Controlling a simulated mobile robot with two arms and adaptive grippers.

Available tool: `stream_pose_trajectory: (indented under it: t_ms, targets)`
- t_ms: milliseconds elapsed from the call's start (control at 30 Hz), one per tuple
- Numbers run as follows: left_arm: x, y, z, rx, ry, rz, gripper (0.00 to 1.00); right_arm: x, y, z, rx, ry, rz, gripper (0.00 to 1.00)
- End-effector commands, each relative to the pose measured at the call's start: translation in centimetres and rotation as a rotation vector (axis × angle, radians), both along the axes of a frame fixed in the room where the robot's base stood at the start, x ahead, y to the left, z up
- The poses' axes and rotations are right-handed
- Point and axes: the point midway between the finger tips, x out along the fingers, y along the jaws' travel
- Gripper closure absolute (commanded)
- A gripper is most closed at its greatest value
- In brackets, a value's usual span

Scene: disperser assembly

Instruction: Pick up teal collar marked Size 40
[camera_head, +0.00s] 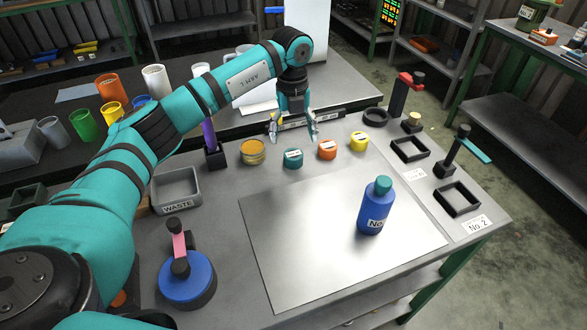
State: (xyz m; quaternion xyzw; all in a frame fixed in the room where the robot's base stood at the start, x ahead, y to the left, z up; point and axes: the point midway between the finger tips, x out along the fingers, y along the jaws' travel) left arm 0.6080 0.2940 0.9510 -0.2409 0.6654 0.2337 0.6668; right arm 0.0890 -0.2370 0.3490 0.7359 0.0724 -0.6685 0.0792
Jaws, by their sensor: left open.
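The teal collar (293,159) is a short round cap with a white label, too small to read here. It sits on the metal table, left of an orange collar (327,150) and a yellow collar (359,142). My left gripper (294,140) points down with its fingers spread, empty, just behind and above the teal collar. It does not appear to touch it. My right gripper is not in view.
A blue bottle (373,212) with a teal cap stands on the pale mat (290,250). A gold jar (253,152), a purple tool in a black stand (212,150), a grey WASTE bin (176,191) and black square holders (457,199) surround it.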

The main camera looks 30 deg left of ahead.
Motion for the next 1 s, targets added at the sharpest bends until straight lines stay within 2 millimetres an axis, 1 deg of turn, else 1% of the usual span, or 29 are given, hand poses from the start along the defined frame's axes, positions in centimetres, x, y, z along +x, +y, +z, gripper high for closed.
stream_pose_trajectory:
  t_ms: [33, 267, 367, 500, 600, 700, 900, 1000]
  targets:
    - [0.0, 0.0, -1.3, -0.001, -0.001, 0.0, 0.24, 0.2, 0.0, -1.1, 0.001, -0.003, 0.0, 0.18]
    - [0.1, 0.0, -2.3, -0.001, -0.001, 0.0, 0.24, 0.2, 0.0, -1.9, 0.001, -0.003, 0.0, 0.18]
    - [0.2, 0.1, -3.5, 0.0, 0.0, 0.001, 0.24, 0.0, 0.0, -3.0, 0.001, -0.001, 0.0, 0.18]
    - [0.5, 0.2, -5.5, 0.0, 0.0, 0.002, 0.24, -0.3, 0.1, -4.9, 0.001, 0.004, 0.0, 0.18]
    - [0.5, 0.2, -6.7, 0.0, 0.0, 0.001, 0.24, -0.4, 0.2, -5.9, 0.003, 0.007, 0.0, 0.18]
    - [0.5, 0.2, -7.0, -0.001, -0.001, 0.0, 0.24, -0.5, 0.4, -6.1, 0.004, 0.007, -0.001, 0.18]
    - [0.5, 0.2, -6.8, 0.0, -0.001, 0.0, 0.24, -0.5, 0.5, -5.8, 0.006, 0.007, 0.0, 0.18]
    - [0.5, 0.2, -6.8, 0.0, 0.0, 0.0, 0.37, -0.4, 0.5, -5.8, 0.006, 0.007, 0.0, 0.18]
